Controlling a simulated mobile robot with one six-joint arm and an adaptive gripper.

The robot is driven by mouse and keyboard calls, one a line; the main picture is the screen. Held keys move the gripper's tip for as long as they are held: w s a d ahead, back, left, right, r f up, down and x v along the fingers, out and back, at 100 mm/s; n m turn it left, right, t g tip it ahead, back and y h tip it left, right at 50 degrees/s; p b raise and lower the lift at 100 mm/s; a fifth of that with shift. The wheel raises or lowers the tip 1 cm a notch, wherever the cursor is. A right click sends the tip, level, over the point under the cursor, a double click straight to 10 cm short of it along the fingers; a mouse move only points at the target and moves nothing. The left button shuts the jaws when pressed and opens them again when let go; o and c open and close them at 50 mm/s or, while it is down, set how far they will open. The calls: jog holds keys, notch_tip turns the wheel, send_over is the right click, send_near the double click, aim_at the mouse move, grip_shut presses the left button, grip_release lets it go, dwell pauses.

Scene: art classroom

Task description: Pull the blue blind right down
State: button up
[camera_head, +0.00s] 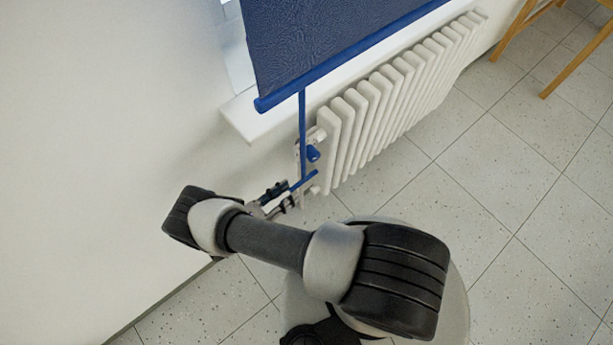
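The blue blind (320,35) hangs in front of the window, at the top of the view. Its blue bottom bar (350,55) is a little above the white sill at the left end. A blue pull strap (302,130) hangs from the bar near its left end and ends in a short blue crossbar handle (305,181). My gripper (287,194) is low by the wall at the handle's left end. Its dark fingers look apart, with the handle's end at or between their tips. I cannot tell whether they touch it.
A white radiator (385,95) stands below the sill (250,122), right of the strap. A blue valve knob (313,154) sits just right of the strap. Wooden furniture legs (572,60) stand at the upper right. The tiled floor (500,190) on the right is clear.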

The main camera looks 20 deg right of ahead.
aim_at(301, 182)
jog(key=x, duration=0.8)
jog(key=shift+w+d, duration=0.1)
jog(key=shift+d, duration=0.1)
grip_shut()
jog(key=shift+a, duration=0.1)
dwell(0.3)
